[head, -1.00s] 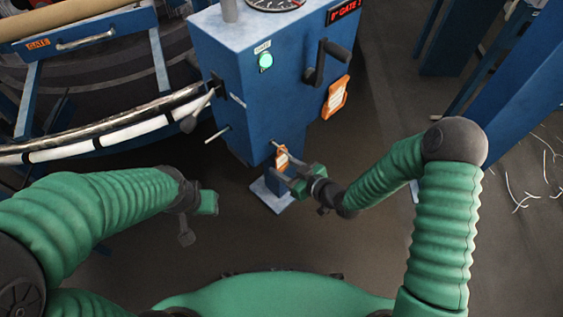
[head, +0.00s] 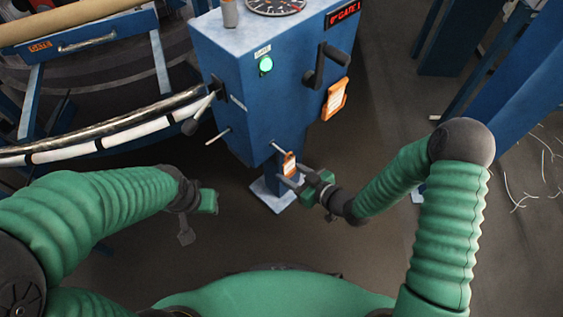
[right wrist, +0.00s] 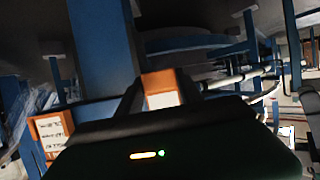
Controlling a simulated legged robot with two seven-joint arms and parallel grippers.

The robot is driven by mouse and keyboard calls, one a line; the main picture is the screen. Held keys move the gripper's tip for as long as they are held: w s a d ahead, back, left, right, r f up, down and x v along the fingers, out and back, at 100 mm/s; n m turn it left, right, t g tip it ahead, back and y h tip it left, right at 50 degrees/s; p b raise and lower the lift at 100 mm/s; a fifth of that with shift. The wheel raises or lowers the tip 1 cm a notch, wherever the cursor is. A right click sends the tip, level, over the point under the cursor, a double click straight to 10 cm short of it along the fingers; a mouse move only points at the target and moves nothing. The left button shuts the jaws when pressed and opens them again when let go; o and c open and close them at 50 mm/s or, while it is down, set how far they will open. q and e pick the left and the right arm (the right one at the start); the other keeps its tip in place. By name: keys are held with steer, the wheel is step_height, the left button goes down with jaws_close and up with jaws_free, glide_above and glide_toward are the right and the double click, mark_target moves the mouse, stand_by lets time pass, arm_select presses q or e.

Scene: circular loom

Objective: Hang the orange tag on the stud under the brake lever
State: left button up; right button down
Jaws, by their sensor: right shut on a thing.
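The orange tag (head: 289,162), with a white label, is in the fingers of my right gripper (head: 292,175), by the lower part of the blue cabinet. The tag also shows between the fingers in the right wrist view (right wrist: 160,90). A thin stud (head: 278,147) ends close to the tag's top; I cannot tell whether they touch.
The loom's curved rail (head: 110,134) runs to the left.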

steer(key=shift+s+d+r, duration=0.2)
steer(key=shift+s+d, duration=0.9)
steer(key=shift+s, duration=0.05)
